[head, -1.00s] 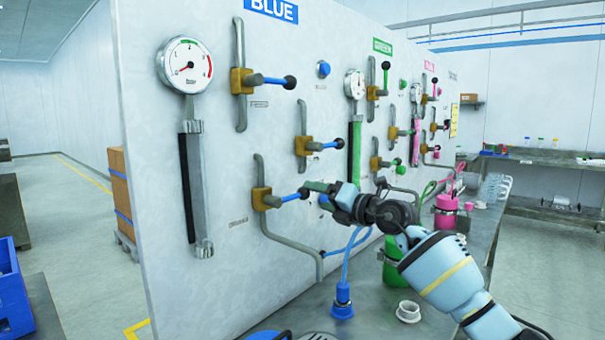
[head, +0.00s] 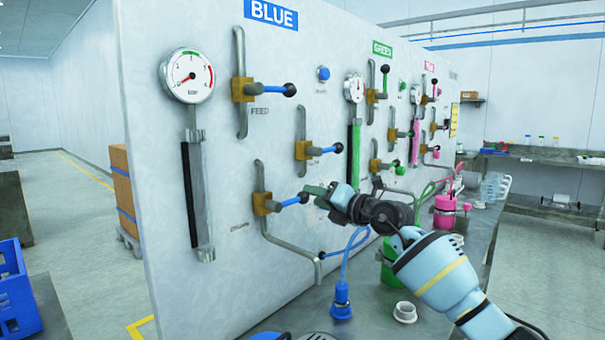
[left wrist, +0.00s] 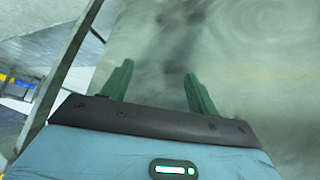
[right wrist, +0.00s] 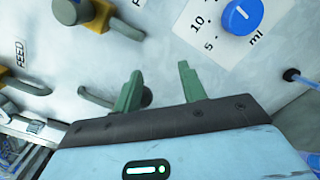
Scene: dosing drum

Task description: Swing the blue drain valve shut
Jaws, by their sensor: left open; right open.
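The blue drain valve (head: 262,203) is the lowest brass-coloured valve under the BLUE sign. Its blue handle (head: 290,202) points right and slightly up, across the pipe, and ends in a dark knob. My right gripper (head: 313,188) is at the knob end of this handle; I cannot tell whether they touch. In the right wrist view my right gripper (right wrist: 157,75) is open with nothing between its fingers, and a dark knob shows partly behind the left finger. My left gripper (left wrist: 158,70) is open and empty, over a blurred grey surface.
The upper blue valve (head: 243,89) and middle blue valve (head: 303,150) sit above. A gauge (head: 188,76) is at left. A blue plug with a hose (head: 341,300) and a white cup (head: 405,312) stand on the bench. A blue dial (right wrist: 242,15) shows in the right wrist view.

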